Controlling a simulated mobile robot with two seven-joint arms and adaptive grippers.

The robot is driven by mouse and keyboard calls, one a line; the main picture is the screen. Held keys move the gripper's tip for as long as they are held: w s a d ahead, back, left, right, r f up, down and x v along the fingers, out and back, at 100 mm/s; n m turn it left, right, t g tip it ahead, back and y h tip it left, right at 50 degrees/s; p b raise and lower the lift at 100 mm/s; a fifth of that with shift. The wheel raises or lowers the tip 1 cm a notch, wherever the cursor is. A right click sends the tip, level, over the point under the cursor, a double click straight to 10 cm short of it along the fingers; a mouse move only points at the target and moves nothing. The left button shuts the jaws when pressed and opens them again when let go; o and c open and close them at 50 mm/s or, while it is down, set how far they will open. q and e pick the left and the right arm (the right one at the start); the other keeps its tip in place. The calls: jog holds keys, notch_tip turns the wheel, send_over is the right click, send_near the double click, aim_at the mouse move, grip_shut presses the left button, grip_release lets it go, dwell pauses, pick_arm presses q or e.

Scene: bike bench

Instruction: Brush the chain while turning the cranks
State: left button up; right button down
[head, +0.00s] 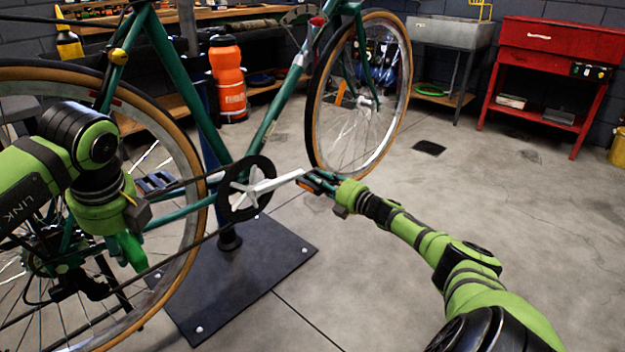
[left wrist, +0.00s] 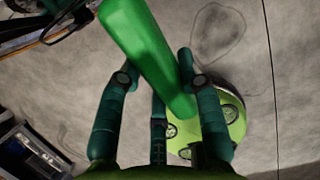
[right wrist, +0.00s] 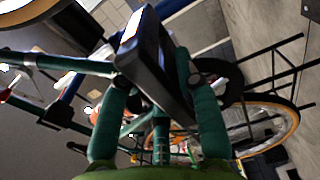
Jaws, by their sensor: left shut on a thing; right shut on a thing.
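The green bicycle's chain (head: 180,255) runs from the dark chainring (head: 237,208) back to the rear wheel's sprockets. The silver crank (head: 278,183) points right, toward my right gripper (head: 326,186). That gripper is shut on the black pedal (head: 310,183), which also fills the middle of the right wrist view (right wrist: 152,58). My left gripper (head: 128,222) is shut on the green brush (head: 131,250), whose green handle crosses the left wrist view (left wrist: 145,55). The brush hangs down by the lower chain run near the rear wheel. Its bristles cannot be made out, nor whether they touch the chain.
The bicycle is held on a stand with a black base plate (head: 240,285). The other pedal (head: 155,182) is behind the frame, at left. A red tool cabinet (head: 560,40), a sink (head: 450,32) and an orange bottle (head: 228,80) stand behind.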

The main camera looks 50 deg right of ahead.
pick_arm(q)
jog(key=s+r, duration=0.1)
jog(key=s, duration=0.2)
jog(key=s+r, duration=0.1)
jog(key=s, duration=0.5)
jog(key=shift+r, duration=0.4)
pick_arm(e)
jog(key=c, duration=0.8)
grip_release()
jog(key=shift+c, duration=0.2)
jog(key=s, duration=1)
